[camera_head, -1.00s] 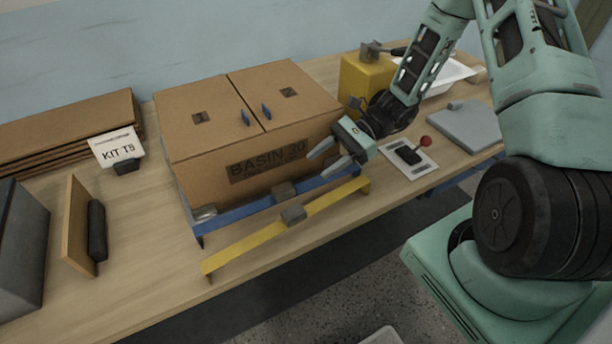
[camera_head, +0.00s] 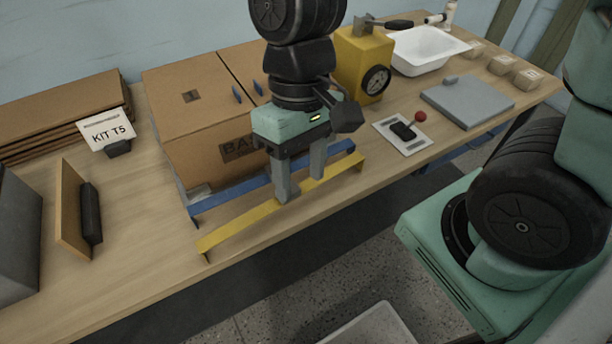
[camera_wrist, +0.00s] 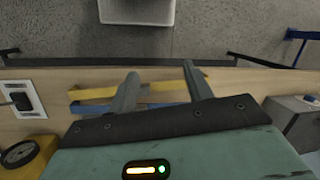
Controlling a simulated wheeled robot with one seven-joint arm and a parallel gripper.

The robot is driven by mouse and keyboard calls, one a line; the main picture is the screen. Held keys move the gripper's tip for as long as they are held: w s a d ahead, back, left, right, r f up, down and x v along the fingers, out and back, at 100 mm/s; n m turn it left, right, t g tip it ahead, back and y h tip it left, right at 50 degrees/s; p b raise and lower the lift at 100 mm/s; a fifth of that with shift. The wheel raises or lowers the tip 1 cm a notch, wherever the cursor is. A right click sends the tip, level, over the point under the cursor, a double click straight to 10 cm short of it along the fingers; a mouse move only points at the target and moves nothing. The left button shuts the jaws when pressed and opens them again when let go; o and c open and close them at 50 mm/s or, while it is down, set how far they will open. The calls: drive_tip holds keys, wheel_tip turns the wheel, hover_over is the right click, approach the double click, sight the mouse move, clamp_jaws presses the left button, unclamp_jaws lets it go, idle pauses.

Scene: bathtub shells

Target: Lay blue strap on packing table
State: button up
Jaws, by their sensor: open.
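The blue strap (camera_head: 230,199) runs along the front foot of the cardboard box on the packing table (camera_head: 135,250). Its ends bend down, and its middle is hidden behind my gripper. The yellow strap (camera_head: 238,228) runs roughly parallel, nearer the table's front edge. My gripper (camera_head: 300,188) points down in front of the box, open, its two fingers apart over the middle of the yellow strap. In the wrist view, my fingers (camera_wrist: 162,82) reach across the yellow strap (camera_wrist: 92,93) and the blue strap (camera_wrist: 168,106). I cannot tell whether they touch either strap.
The cardboard box (camera_head: 190,125) stands behind the straps. A yellow device with a dial (camera_head: 355,60), a lever plate (camera_head: 402,135), a grey slab (camera_head: 465,100) and a white basin (camera_head: 425,52) are right. A KIT T5 card (camera_head: 106,133) and upright board (camera_head: 70,215) are left.

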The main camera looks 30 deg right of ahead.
drive_tip(key=s+r+n+t, duration=0.1)
drive_tip(key=n, duration=0.1)
drive_tip(key=s+a+r+n+t, duration=0.1)
drive_tip(key=s+n, duration=0.1)
drive_tip(key=shift+s+h, duration=0.15)
drive_tip(key=shift+h, duration=0.25)
idle(0.8)
